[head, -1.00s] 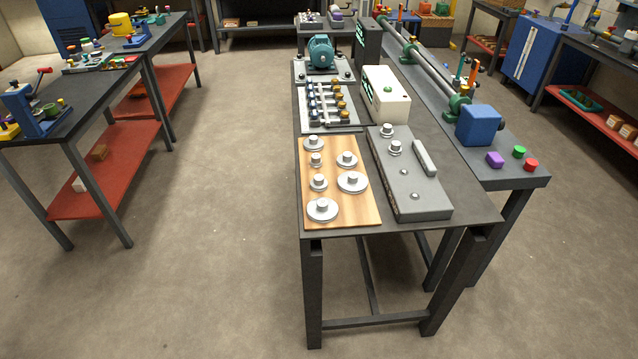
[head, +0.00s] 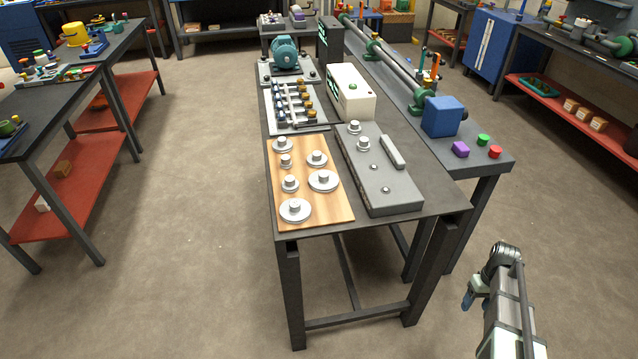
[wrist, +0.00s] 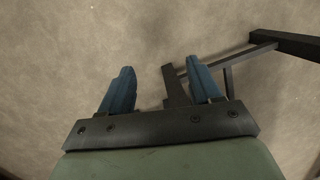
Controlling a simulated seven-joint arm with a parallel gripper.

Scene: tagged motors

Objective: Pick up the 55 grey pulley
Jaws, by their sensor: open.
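Several grey pulleys of different sizes sit hub-up on a wooden board (head: 335,208) at the near end of the dark bench. They include a large one at the front (head: 295,211), another large one at the right (head: 323,181) and a smaller one at the back left (head: 282,145). No number is readable, so I cannot tell which is the 55. My gripper (wrist: 160,68) is open and empty in the wrist view, its blue fingers apart above the floor. In the head view its blue fingers (head: 469,298) show at lower right, off the bench and well away from the board.
A grey fixture plate (head: 392,203) with two more grey pulleys (head: 358,135) lies right of the board. Behind stand a rack of shafts (head: 293,104), a teal motor (head: 285,54) and a white box (head: 352,92). A dark bench leg and crossbar (wrist: 255,52) show near my fingers.

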